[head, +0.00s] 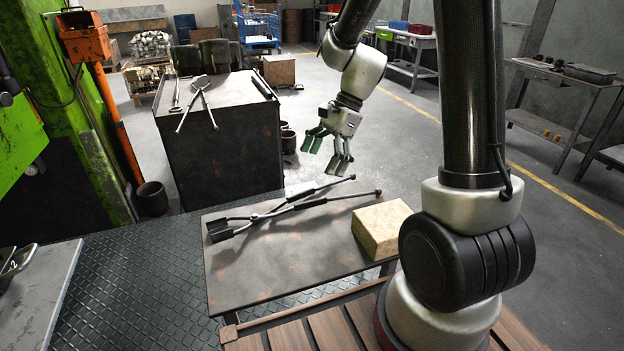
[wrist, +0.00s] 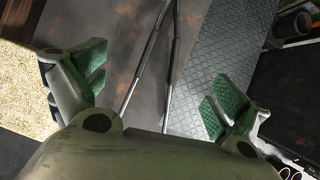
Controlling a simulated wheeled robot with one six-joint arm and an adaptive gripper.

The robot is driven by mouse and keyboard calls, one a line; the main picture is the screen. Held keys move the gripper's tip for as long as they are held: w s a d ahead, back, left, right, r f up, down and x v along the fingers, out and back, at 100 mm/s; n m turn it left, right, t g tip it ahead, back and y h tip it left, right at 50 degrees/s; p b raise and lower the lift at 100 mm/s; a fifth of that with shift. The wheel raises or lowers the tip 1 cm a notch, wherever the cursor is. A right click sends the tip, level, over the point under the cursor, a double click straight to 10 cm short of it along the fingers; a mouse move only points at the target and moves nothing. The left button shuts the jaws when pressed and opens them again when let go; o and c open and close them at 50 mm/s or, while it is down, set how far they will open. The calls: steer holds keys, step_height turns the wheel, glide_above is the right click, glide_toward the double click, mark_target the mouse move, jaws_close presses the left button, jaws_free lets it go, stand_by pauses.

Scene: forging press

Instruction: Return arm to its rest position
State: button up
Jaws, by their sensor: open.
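My gripper (head: 327,150) hangs from my arm in the head view, above and behind the far edge of the low metal table. Its green-padded fingers are spread apart and empty. The wrist view shows the same open gripper (wrist: 160,95) with bare tabletop and the handles of the tongs (wrist: 158,55) below, between the fingers. The long dark tongs (head: 285,210) lie on the table (head: 290,265), apart from the fingers.
A tan block (head: 380,229) sits on the table's right end. A dark metal block stand (head: 222,145) with more tongs (head: 198,95) stands behind. A green press (head: 60,80) is at left. Workbenches (head: 570,85) line the right wall. Open floor lies between.

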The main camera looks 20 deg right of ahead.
steer(key=s+d+r+n+t+h, duration=0.2)
steer(key=s+d+r+n, duration=0.3)
steer(key=s, duration=0.5)
steer(key=s+d+r+n+t+h, duration=0.3)
steer(key=s+d+r+n, duration=0.2)
steer(key=s+r+n, duration=0.4)
steer(key=shift+s+d+r+n+h, duration=0.15)
steer(key=shift+s+r+n+h, duration=0.3)
steer(key=shift+n, duration=0.75)
